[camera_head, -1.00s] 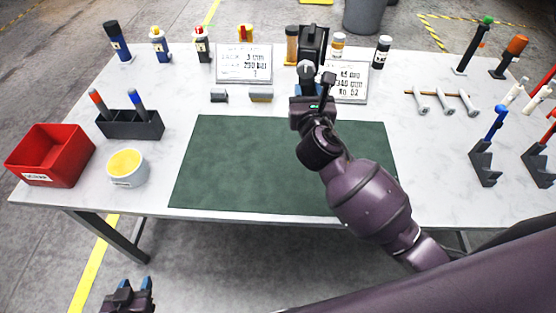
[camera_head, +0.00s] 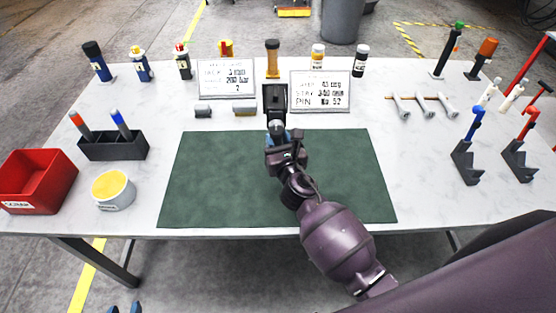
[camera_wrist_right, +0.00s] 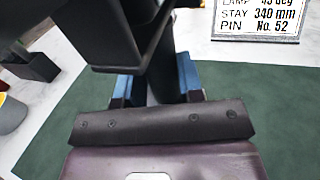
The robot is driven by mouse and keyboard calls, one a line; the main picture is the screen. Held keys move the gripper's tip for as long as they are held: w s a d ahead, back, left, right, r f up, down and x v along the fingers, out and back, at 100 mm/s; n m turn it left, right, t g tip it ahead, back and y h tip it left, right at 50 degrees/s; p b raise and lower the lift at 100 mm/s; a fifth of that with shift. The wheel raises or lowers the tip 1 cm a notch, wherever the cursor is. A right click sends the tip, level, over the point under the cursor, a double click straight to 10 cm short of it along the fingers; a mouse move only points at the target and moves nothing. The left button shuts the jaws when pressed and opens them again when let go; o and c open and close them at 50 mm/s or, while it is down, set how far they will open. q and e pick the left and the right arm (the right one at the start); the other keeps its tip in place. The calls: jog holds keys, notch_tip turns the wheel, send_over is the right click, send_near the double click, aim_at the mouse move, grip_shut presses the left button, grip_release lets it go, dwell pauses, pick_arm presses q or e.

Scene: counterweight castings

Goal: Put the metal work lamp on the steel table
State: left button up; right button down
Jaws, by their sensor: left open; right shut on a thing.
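The metal work lamp (camera_head: 274,96) is dark and boxy. My right gripper (camera_head: 278,135) is shut on it, near the back edge of the green mat on the steel table (camera_head: 420,150). In the right wrist view the lamp (camera_wrist_right: 108,38) rises between the blue fingertips (camera_wrist_right: 160,85) of that gripper. I cannot tell whether its base touches the table; the gripper and arm hide its lower part. My left gripper (camera_head: 125,308) shows only its blue tips, apart and empty, at the bottom edge, off the table's front.
The green mat (camera_head: 220,180) is clear apart from my arm over it. Two sign boards (camera_head: 320,92) (camera_head: 226,79) and several bottles stand behind. A red bin (camera_head: 38,180), a tub (camera_head: 113,190) and a marker holder (camera_head: 112,146) are left; clamps (camera_head: 468,160) and bolts (camera_head: 424,106) are right.

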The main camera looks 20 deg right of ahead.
notch_tip(320, 180, down, 3)
jog(key=shift+f+b, duration=0.1)
jog(key=shift+b, duration=0.8)
jog(key=shift+f+b, duration=0.3)
jog(key=shift+f, duration=0.05)
notch_tip(320, 180, down, 4)
jog(key=b, duration=0.3)
jog(key=shift+r, duration=0.15)
jog(key=shift+f, duration=0.35)
pick_arm(q)
jog(key=f, duration=0.1)
jog(key=w+f, duration=0.1)
jog(key=f, duration=0.2)
jog(key=shift+w+d+f, duration=0.1)
jog(key=shift+w+f, duration=0.15)
jog(key=shift+r, duration=0.1)
pick_arm(e)
jog(key=shift+r, duration=0.1)
pick_arm(q)
jog(key=shift+f+b, duration=0.2)
jog(key=shift+b, duration=0.15)
pick_arm(e)
jog(key=shift+f, duration=0.2)
jog(key=c, duration=0.8)
grip_release()
pick_arm(q)
jog(key=shift+s, duration=0.2)
pick_arm(e)
jog(key=shift+o, duration=0.2)
